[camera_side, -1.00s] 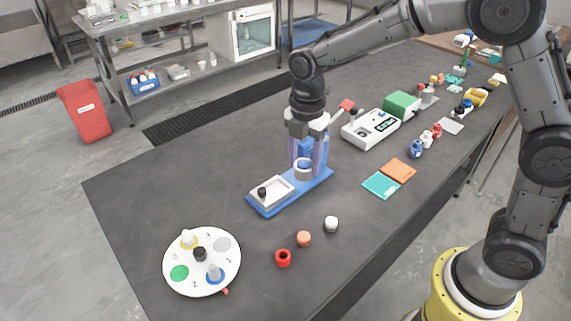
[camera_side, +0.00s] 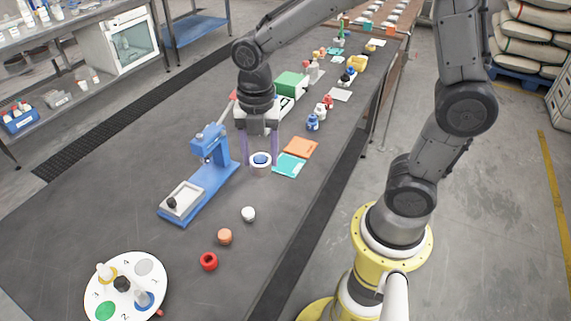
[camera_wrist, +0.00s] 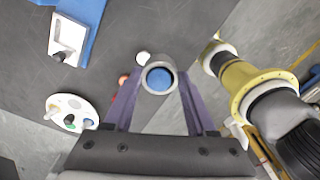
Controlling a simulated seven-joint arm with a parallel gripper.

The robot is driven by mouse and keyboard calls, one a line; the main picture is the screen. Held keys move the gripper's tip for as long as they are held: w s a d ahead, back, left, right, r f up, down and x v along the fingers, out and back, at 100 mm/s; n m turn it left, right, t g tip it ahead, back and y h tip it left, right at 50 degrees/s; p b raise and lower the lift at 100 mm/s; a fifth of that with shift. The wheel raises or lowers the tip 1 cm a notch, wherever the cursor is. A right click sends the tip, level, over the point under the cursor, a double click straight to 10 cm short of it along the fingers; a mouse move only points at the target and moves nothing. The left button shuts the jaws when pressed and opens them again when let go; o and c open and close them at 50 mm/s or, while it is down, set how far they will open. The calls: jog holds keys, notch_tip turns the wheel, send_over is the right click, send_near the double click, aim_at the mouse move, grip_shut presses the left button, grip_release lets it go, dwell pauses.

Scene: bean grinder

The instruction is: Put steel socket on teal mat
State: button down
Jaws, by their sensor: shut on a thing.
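The steel socket (camera_side: 260,170) is a short pale ring with a blue round centre. It is between the fingers of my gripper (camera_side: 261,158), which is shut on it. In the wrist view the socket (camera_wrist: 160,90) is at the fingertips (camera_wrist: 160,82), its blue centre facing the camera. The teal mat (camera_side: 289,167) is a flat square just right of the socket in the side view. The socket looks low and near the mat's left edge; I cannot tell its exact height. The teal mat does not show in the wrist view.
An orange mat (camera_side: 300,147) adjoins the teal mat. The blue press (camera_side: 212,170) stands left of my gripper. White (camera_side: 248,214), orange (camera_side: 225,236) and red (camera_side: 209,261) round parts lie in front. A blue bottle (camera_side: 313,122) stands behind the mats.

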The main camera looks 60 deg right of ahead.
jog(key=s+d+m, duration=0.3)
jog(key=s+d, duration=0.7)
jog(key=s, duration=0.1)
send_over(288, 164)
notch_tip(288, 164, down, 10)
jog(key=shift+s+a+r, duration=0.15)
jog(key=shift+r, duration=0.1)
jog(key=shift+f+m, duration=0.3)
jog(key=shift+f, duration=1.4)
jog(key=shift+f, duration=0.1)
jog(key=shift+c, duration=1)
grip_release()
jog(key=shift+f, duration=0.1)
